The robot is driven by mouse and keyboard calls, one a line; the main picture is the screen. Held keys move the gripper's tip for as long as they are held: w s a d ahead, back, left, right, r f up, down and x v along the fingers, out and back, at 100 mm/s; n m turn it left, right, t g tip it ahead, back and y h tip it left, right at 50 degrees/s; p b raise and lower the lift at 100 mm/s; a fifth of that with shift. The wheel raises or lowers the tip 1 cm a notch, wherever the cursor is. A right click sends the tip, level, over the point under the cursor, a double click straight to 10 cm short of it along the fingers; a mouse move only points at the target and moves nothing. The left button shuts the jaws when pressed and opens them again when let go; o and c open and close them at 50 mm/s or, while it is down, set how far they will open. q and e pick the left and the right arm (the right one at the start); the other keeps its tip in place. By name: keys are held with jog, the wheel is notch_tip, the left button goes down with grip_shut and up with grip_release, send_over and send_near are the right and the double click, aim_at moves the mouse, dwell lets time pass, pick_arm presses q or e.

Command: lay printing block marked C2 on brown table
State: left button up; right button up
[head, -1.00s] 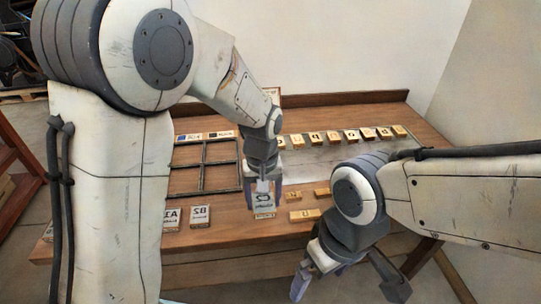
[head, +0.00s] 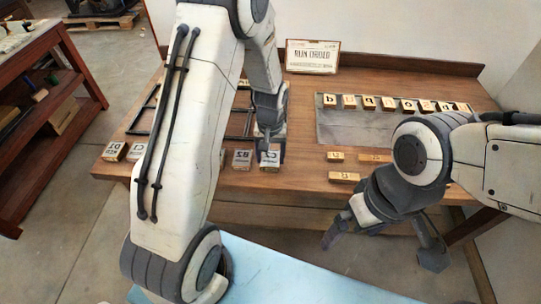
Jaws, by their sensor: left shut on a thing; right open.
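The printing block marked C2 (head: 270,159) is a pale block with dark lettering at the front of the brown table (head: 299,176), just right of the block marked B2 (head: 242,159). My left gripper (head: 269,146) reaches down from above and is shut on C2. C2 is at or very near the tabletop; I cannot tell whether it touches. The fingers partly cover its top and right side. My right gripper (head: 380,249) is open and empty, in front of the table's edge at the right.
More marked blocks, including D1 (head: 114,151), stand along the front left. A dark divided frame (head: 238,123) lies behind. Yellow letter blocks (head: 388,104) line a grey plate (head: 350,129); small wooden blocks (head: 344,177) lie at right. A sign (head: 313,57) stands at the back.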

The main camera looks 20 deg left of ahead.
aim_at(270, 158)
pick_arm(q)
jog(key=shift+f, duration=0.25)
jog(key=shift+f, duration=0.15)
jog(key=o, duration=1.4)
jog(key=shift+o, duration=0.2)
notch_tip(270, 158, up, 12)
jog(key=shift+r, duration=0.25)
